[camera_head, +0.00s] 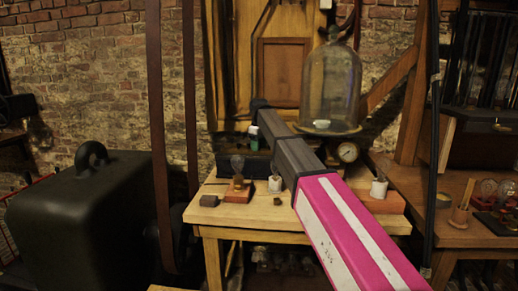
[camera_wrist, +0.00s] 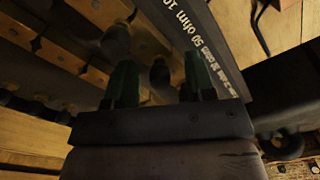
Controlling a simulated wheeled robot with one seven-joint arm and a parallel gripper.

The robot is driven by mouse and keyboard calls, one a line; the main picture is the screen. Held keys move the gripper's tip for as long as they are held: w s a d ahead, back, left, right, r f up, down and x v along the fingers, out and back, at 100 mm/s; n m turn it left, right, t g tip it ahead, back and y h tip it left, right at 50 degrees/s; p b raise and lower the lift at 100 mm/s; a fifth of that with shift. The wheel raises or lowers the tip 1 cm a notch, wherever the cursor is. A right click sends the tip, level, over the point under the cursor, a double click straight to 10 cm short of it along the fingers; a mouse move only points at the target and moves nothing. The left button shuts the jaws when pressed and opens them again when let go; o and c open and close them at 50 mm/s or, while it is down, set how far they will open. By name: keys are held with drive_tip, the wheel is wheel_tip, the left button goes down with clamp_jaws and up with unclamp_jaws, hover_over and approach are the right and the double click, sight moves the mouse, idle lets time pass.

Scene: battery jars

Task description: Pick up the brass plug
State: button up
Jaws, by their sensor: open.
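In the wrist view the two green fingertips of my gripper (camera_wrist: 160,84) are apart, over a row of brass blocks (camera_wrist: 97,77). A dark-knobbed plug (camera_wrist: 159,72) appears between the fingertips, not visibly gripped. It may be the brass plug; its lower part is hidden or too dark to tell. A second dark knob (camera_wrist: 117,38) stands farther up the row. In the head view my gripper (camera_head: 254,142) is at the back of the wooden table, above a dark box (camera_head: 229,165). No plug can be made out there.
A dark panel lettered "50 ohm" (camera_wrist: 205,45) lies beside the blocks. On the table (camera_head: 240,217) stand a bulb on an orange base (camera_head: 238,190), a white jar (camera_head: 275,183) and a small dark block (camera_head: 209,201). A glass bell jar (camera_head: 331,85) and a gauge (camera_head: 347,152) are close to my arm.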

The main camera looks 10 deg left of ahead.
drive_tip(key=shift+f, duration=0.1)
clamp_jaws()
drive_tip(key=shift+r, duration=0.75)
wheel_tip(320, 180, up, 3)
drive_tip(key=shift+w+f, duration=0.1)
drive_tip(key=s+a+r, duration=0.7)
drive_tip(key=s, duration=0.2)
drive_tip(key=w+d+f+m, duration=0.2)
drive_tip(key=w+d+m, duration=0.1)
drive_tip(key=w, duration=0.5)
drive_tip(key=w+d+f+m, duration=0.2)
drive_tip(key=w+d+m, duration=0.1)
drive_tip(key=w, duration=0.5)
drive_tip(key=shift+w+d+f, duration=0.1)
drive_tip(key=shift+d+f, duration=0.05)
drive_tip(key=shift+f, duration=1.05)
drive_tip(key=shift+w+d+f, duration=0.1)
drive_tip(key=shift+d+f, duration=0.05)
drive_tip(key=shift+f, duration=1)
